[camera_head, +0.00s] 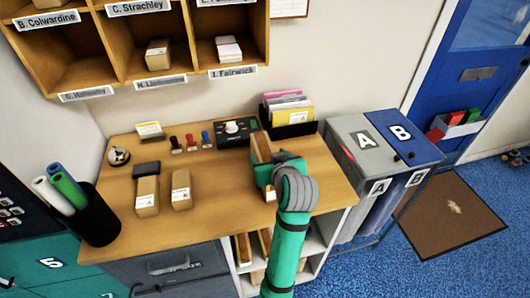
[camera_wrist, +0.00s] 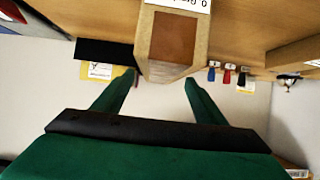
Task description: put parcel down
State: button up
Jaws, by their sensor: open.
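A brown parcel (camera_head: 261,148) stands on the wooden desk (camera_head: 225,205), in front of the file holder. In the wrist view the parcel (camera_wrist: 174,38) shows at the top centre, with a white label partly cut off by the frame edge. My green gripper (camera_head: 272,172) is at the parcel's near side, low over the desk. In the wrist view its two fingers (camera_wrist: 160,85) are spread apart, with the parcel's end between and just past their tips. I cannot tell whether a finger touches it.
Two other parcels (camera_head: 147,196) (camera_head: 181,190) stand on the desk's left. Stamps (camera_head: 191,143), a scale-like device (camera_head: 236,130) and a black file holder (camera_head: 290,118) line the back. Pigeonholes (camera_head: 190,45) hang above. Grey and blue bins A and B (camera_head: 360,150) stand right.

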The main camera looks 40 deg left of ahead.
jog(key=v, duration=0.5)
dwell(0.6)
